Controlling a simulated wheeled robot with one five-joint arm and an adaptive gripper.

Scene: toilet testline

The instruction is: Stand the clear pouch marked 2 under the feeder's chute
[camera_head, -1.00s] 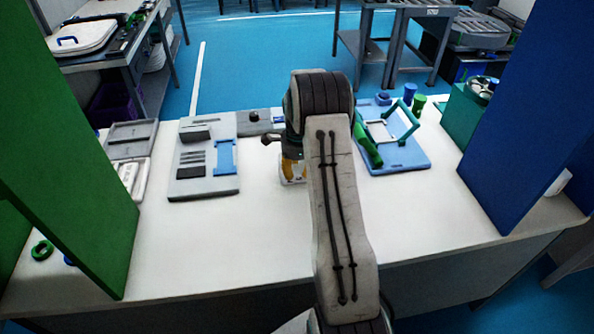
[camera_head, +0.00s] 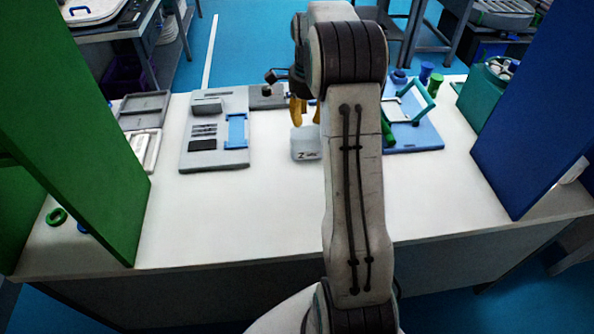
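The pouch marked 2 (camera_head: 306,144) is a pale, greyish piece with a dark "2" on its front. It rests on the white table just right of the grey board. My gripper (camera_head: 308,122) has yellow fingers, apart from each other, just above and behind the pouch's top edge. I see no hold on the pouch, though my arm hides part of the right finger. I cannot make out a feeder chute for certain; my arm covers the area behind and right of the pouch.
A grey board with a blue clip (camera_head: 215,160) lies left of the pouch. A blue board with a green frame (camera_head: 428,139) lies right of my arm. A green panel (camera_head: 85,140) and a blue panel (camera_head: 525,130) flank the table. The front table middle is clear.

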